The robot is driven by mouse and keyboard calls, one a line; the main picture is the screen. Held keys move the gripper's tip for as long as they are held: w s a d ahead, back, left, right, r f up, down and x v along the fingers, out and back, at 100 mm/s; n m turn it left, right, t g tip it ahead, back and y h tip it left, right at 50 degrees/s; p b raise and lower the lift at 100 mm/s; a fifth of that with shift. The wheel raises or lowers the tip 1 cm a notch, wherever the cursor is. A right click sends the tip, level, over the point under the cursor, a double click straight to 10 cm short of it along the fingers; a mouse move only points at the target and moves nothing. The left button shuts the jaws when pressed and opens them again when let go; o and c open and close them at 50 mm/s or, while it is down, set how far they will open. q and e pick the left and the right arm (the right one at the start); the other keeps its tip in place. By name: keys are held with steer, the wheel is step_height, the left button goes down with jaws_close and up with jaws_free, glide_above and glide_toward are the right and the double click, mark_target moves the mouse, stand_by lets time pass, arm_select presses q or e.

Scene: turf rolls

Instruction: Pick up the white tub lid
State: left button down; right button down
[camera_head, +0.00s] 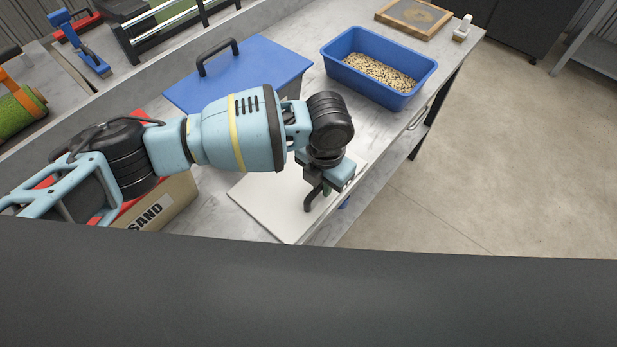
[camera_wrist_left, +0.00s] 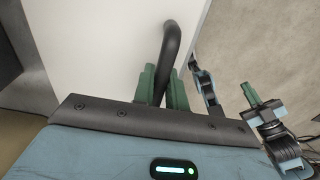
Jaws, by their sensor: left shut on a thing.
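The white tub lid (camera_head: 262,203) is a flat white panel at the front edge of the workbench in the head view. It fills the upper middle of the left wrist view (camera_wrist_left: 95,45). Its black bar handle (camera_wrist_left: 172,50) stands up from it. My left gripper (camera_head: 322,190) is above the lid, and its green fingers (camera_wrist_left: 164,88) are shut on the handle. My arm hides part of the lid, and I cannot tell whether the lid touches what is below. My right gripper (camera_wrist_left: 262,102) shows small at the right of the left wrist view, its opening unclear.
A blue lid (camera_head: 255,70) with a black handle lies behind my arm. A blue tub (camera_head: 404,98) of pale grains stands at the back right. A sand box (camera_head: 172,207) is at the left. A framed board (camera_head: 414,16) lies at the far end. Floor is clear at right.

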arm_select(q)
steer(key=shift+r, duration=0.1)
